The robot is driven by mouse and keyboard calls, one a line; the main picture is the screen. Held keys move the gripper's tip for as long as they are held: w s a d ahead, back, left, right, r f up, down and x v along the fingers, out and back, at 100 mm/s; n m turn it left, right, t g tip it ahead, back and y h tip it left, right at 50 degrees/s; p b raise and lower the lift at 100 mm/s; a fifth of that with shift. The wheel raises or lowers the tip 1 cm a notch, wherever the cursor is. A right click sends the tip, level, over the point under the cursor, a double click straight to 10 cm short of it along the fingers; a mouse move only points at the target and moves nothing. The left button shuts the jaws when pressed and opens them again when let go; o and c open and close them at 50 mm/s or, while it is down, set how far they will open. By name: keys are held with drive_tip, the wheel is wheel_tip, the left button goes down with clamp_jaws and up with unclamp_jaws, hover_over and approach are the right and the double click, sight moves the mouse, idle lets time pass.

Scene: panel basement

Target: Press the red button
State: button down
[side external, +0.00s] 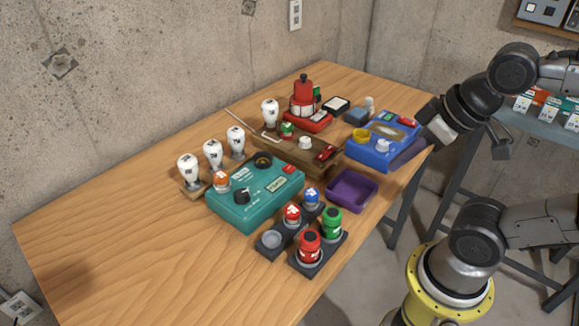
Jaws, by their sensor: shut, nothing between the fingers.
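Several red controls are in the side external view, and I cannot tell which one the task means. A large red button (309,246) stands on a dark base at the front of the table, beside a similar green one (331,221). A smaller red button (292,213) with a white mark sits behind it, near a blue one (312,196). A red stacked device (303,92) stands at the back. My gripper (428,124) is at the table's right end, close to the blue panel box (381,151), apart from the front red buttons. Its fingers are shut and hard to make out.
A teal box (246,215) with knobs, a brown box (277,152) with switches and a purple tray (352,190) crowd the table's middle. Several white bulbs (213,153) stand at the left rear. The wooden table (110,225) is clear at left. Concrete walls enclose the back.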

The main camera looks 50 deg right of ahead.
idle(0.4)
drive_tip(key=w+a+r+m+t, duration=0.1)
drive_tip(key=w+r+m+t, duration=0.2)
drive_tip(key=w, duration=0.4)
drive_tip(key=m+y, duration=0.1)
drive_tip(key=m, duration=0.4)
hover_over(292, 170)
wheel_tip(292, 170, down, 5)
drive_tip(key=shift+d+t, duration=0.1)
drive_tip(key=shift+t, duration=0.2)
drive_tip(key=shift+f, duration=4.4)
drive_tip(key=shift+f, duration=0.1)
